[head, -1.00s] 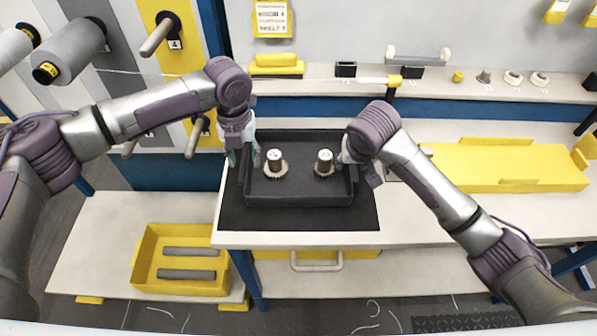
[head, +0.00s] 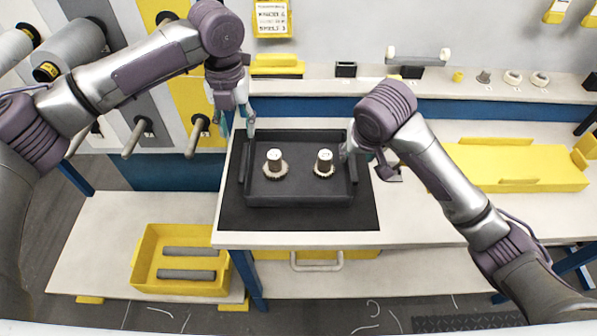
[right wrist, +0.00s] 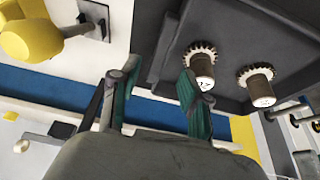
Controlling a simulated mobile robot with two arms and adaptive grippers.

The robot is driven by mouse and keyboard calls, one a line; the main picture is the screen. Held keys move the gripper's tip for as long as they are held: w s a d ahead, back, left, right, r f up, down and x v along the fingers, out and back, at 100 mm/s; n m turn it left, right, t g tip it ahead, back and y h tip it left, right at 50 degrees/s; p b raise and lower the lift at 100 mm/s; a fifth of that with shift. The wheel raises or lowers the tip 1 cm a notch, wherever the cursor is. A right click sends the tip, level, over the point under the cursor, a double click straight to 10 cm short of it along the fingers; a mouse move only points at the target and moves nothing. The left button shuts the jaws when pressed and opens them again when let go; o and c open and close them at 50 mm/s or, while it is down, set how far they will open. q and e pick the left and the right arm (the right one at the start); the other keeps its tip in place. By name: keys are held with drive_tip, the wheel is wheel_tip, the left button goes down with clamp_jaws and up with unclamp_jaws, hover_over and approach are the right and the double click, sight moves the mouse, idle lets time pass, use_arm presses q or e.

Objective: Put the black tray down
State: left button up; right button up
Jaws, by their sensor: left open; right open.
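The black tray (head: 298,199) rests on the dark mat (head: 240,216) on the white table. It holds two grey cylinders with toothed bases, a left one (head: 275,163) and a right one (head: 324,163), both upright. My left gripper (head: 238,128) is open above the tray's back left corner, apart from it. My right gripper (head: 350,152) is open near the tray's right wall. In the right wrist view its green-padded fingers (right wrist: 160,98) are spread and hold nothing. The tray (right wrist: 225,50) and both cylinders show there beyond the fingers.
A yellow bin (head: 143,262) with two grey rods sits on the lower shelf at the left. A yellow tray (head: 515,168) lies on the table at the right. The back shelf (head: 435,86) carries small parts. Bare table lies right of the mat.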

drive_tip(key=v, duration=0.5)
drive_tip(key=shift+r, duration=0.1)
drive_tip(key=shift+s, duration=0.1)
idle(0.3)
